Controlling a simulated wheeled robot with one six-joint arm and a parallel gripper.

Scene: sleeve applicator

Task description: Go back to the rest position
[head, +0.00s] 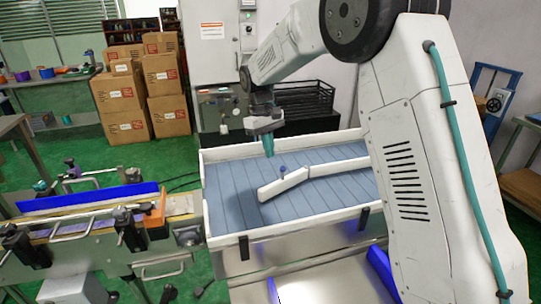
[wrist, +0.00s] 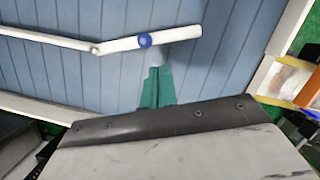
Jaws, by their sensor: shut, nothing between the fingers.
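My gripper (head: 268,147) hangs at the end of my white arm, above the blue slatted bed of the white-rimmed tray (head: 226,208) in the head view. Its teal fingers are together and empty. In the wrist view my gripper (wrist: 156,72) points at the slatted surface, just beside a white jointed bar (wrist: 185,35) with a blue knob (wrist: 145,40). In the head view the white bar (head: 330,168) lies across the tray, with the small blue knob (head: 282,167) near its bend. The fingers appear apart from the bar.
A conveyor machine (head: 85,225) with a blue rail and orange block stands left of the tray. Stacked cardboard boxes (head: 165,90) and a black crate (head: 304,98) are behind. A blue hand truck (head: 495,90) stands at the right. Green floor is open at the back left.

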